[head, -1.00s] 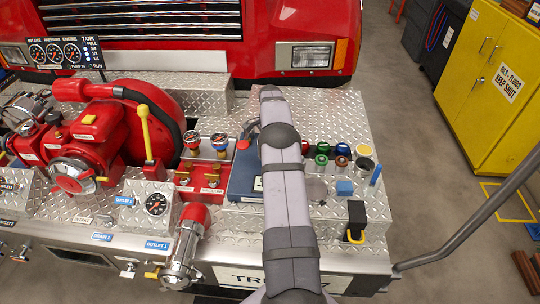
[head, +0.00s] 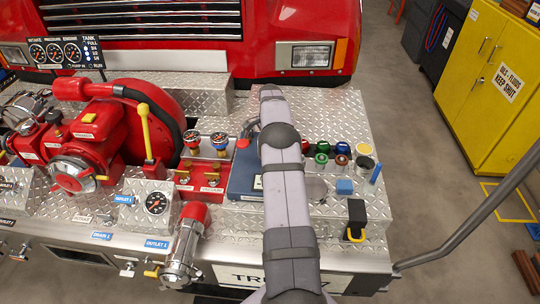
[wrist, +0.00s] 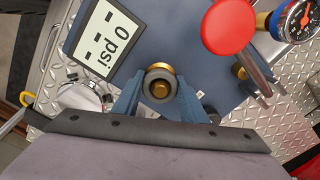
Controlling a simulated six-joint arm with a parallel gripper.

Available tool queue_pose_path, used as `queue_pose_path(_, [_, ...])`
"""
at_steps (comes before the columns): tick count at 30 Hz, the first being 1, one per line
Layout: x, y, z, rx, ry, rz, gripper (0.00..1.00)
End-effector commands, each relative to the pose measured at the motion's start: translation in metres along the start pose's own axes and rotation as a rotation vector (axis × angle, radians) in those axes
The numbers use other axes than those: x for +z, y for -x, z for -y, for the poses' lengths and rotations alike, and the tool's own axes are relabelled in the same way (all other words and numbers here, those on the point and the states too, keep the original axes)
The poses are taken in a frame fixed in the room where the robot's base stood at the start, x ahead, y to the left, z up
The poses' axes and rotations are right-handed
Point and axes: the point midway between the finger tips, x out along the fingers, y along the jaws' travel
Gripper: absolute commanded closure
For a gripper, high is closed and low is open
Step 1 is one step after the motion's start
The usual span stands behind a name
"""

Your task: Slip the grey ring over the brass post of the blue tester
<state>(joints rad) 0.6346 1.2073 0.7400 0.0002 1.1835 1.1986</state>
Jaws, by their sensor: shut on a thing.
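The blue tester (head: 243,178) stands on the metal deck in the head view, partly hidden behind my arm. In the wrist view its blue top (wrist: 185,45) has a screen (wrist: 104,38) reading 0 psi. My gripper (wrist: 160,86) is shut on the small grey ring (wrist: 148,83), one finger on each side. The round end of the brass post (wrist: 160,90) shows inside the ring's opening, and more brass shows just beyond the ring's far edge. The ring looks around the post from this angle; how far down it sits I cannot tell. The head view hides my fingertips.
A red knob (wrist: 229,26) on a lever and a gauge (wrist: 297,20) stand close by in the wrist view. Several coloured caps (head: 322,148), a blue block (head: 344,187) and a black-and-yellow item (head: 356,220) stand right of my arm. Red pump parts (head: 95,140) fill the left.

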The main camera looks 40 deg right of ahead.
Motion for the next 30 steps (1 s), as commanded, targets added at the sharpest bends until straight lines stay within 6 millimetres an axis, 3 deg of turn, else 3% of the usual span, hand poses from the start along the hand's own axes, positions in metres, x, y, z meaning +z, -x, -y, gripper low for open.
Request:
queue_pose_path(1, [0.0021, -0.0136, -0.0057, 0.019, 0.002, 0.007, 0.74])
queue_pose_path(13, [0.002, -0.0147, -0.0055, 0.017, 0.003, 0.006, 0.74])
queue_pose_path(14, [0.0019, -0.0147, -0.0055, 0.017, 0.003, 0.006, 0.57])
queue_pose_path(16, [0.0019, -0.0147, -0.0058, 0.018, 0.003, 0.006, 0.4])
queue_pose_path(28, [0.0005, -0.0146, -0.0084, 0.027, 0.001, 0.006, 0.4])
queue_pose_path(30, [0.0003, -0.0147, -0.0086, 0.027, 0.001, 0.006, 0.44])
